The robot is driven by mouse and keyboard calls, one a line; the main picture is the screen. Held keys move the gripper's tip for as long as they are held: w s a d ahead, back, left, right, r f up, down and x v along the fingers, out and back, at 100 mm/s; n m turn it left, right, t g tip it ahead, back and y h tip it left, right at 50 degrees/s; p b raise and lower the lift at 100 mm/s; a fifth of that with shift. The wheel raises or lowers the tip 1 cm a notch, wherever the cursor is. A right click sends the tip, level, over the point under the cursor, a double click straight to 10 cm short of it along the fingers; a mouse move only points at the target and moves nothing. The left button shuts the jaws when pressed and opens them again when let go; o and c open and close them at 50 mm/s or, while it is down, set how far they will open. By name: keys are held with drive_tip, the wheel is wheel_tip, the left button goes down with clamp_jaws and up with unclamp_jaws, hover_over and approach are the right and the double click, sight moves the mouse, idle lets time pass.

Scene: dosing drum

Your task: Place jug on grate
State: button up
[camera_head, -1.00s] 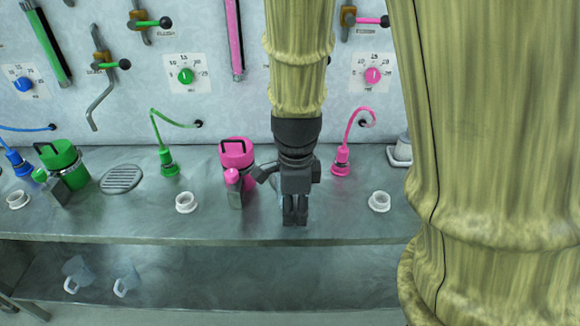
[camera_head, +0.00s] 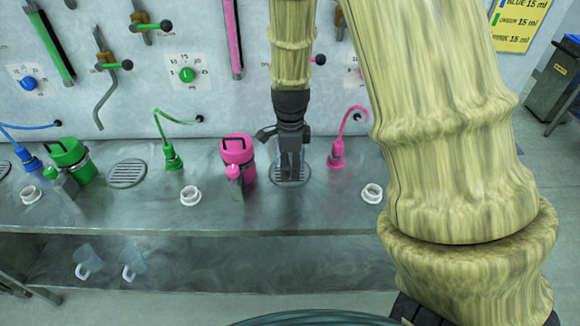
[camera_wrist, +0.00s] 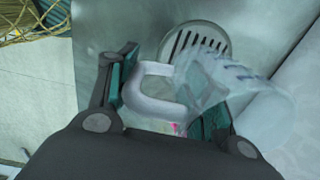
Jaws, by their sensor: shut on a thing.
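My gripper (camera_head: 290,170) is over the grate (camera_head: 303,177) between the pink drum and the pink hose fitting. In the wrist view my gripper (camera_wrist: 165,100) is shut on the white handle of a clear jug (camera_wrist: 212,78). The jug's see-through body lies to the right of the handle and overlaps the lower right part of the slotted round grate (camera_wrist: 190,38). I cannot tell whether its base touches the grate. In the head view the jug is mostly hidden by my gripper.
A pink drum (camera_head: 238,150) stands close left of my gripper, and a pink hose fitting (camera_head: 337,155) close right. A white ring (camera_head: 372,193) is at the front right. Another grate (camera_head: 127,173) is at left. Two clear jugs (camera_head: 133,262) sit on the lower shelf.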

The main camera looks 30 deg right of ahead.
drive_tip(key=shift+w+d+f+p, duration=0.1)
drive_tip(key=shift+w+f+p, duration=0.1)
drive_tip(key=shift+f, duration=0.25)
drive_tip(key=shift+w+d+f+p, duration=0.1)
drive_tip(key=shift+f+p, duration=0.1)
drive_tip(key=shift+f, duration=1.15)
drive_tip(key=o, duration=1.1)
drive_tip(key=shift+c, duration=0.2)
drive_tip(key=shift+r, duration=0.1)
drive_tip(key=shift+s+a+r+b, duration=0.1)
drive_tip(key=shift+r+b, duration=0.25)
drive_tip(key=shift+r, duration=2.65)
drive_tip(key=shift+s+r+b, duration=0.1)
drive_tip(key=shift+r+b, duration=0.2)
drive_tip(key=shift+r, duration=2.65)
